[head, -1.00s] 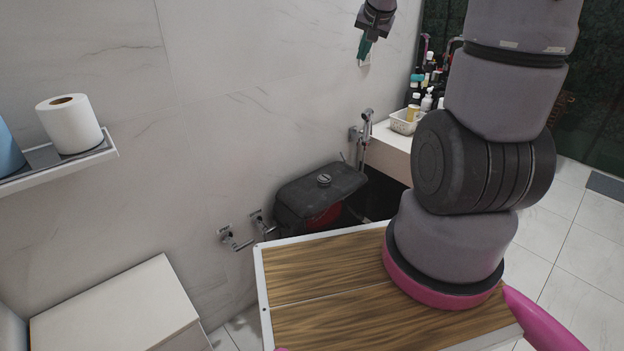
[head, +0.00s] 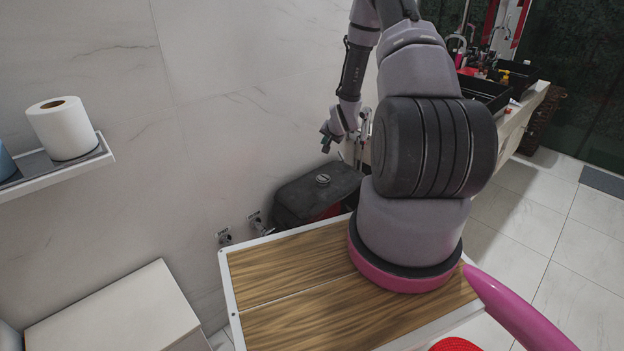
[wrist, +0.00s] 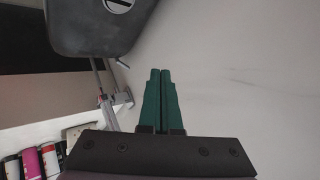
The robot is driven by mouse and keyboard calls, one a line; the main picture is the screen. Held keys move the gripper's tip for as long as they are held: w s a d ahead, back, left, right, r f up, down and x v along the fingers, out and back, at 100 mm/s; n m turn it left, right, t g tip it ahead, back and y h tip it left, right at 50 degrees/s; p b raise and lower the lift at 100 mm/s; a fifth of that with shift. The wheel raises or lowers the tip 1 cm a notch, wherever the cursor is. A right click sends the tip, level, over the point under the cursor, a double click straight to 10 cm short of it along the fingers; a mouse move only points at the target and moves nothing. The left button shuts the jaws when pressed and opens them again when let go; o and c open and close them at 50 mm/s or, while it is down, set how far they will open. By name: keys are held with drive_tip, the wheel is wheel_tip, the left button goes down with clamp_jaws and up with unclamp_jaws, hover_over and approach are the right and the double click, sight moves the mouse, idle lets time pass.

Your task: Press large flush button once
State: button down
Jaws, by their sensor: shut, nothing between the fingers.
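The black toilet tank (head: 300,200) stands against the marble wall. A round silver flush button (head: 322,180) is set in its lid; a line splits it, but I cannot tell the larger part. In the wrist view the tank lid (wrist: 85,35) is at the upper left, with the button (wrist: 118,5) partly cut off by the top edge. My gripper (head: 326,138) is above the tank lid, apart from the button. Its green fingers (wrist: 161,72) are shut and empty; in the wrist view they lie below and right of the button.
The wall lies close beside my gripper. A sprayer hose and valve (wrist: 118,98) show near the tank. A counter with dark trays (head: 485,95) is at the right. A shelf with a paper roll (head: 62,128) is at the left, above a white cabinet (head: 115,315).

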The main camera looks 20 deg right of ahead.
hover_over(322, 180)
wheel_tip(322, 180, down, 5)
drive_tip(key=shift+a+r, duration=0.1)
drive_tip(key=shift+r, duration=0.1)
drive_tip(key=shift+f, duration=4.4)
drive_tip(key=shift+f, duration=0.15)
drive_tip(key=shift+f, duration=0.25)
drive_tip(key=shift+f, duration=0.55)
drive_tip(key=shift+r, duration=0.95)
